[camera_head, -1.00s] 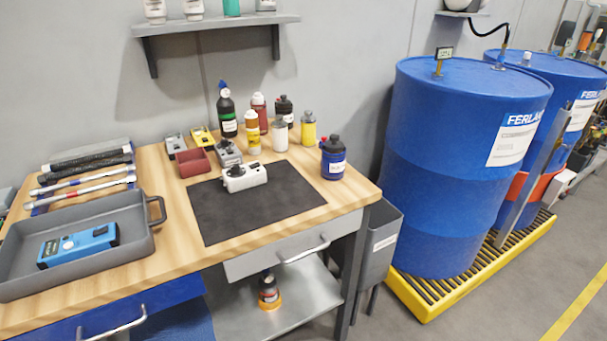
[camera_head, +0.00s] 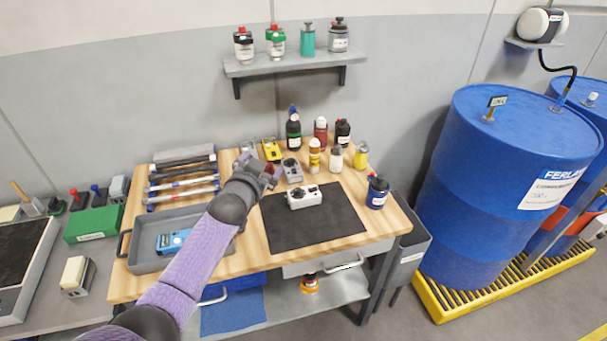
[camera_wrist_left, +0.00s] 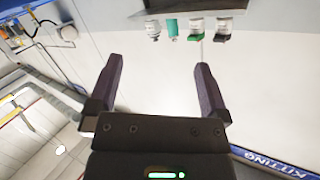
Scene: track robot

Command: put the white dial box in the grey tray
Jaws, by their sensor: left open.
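The white dial box (camera_head: 304,196) lies on the dark mat (camera_head: 320,222) on the wooden bench, with dark dials on its top. The grey tray (camera_head: 143,262) stands at the left of the bench and holds a blue device (camera_head: 172,240). My left gripper (camera_head: 273,172) is above the bench, to the upper left of the white dial box and apart from it. In the left wrist view its two fingers (camera_wrist_left: 155,88) are spread with nothing between them. My left forearm covers the tray's right part. My right gripper is not in view.
Several bottles (camera_head: 315,155) stand behind the mat, and a grey dial box (camera_head: 292,171) sits just behind the white one. A blue bottle (camera_head: 377,192) stands at the mat's right. A wall shelf (camera_head: 290,65) hangs above. Blue drums (camera_head: 490,190) stand at the right.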

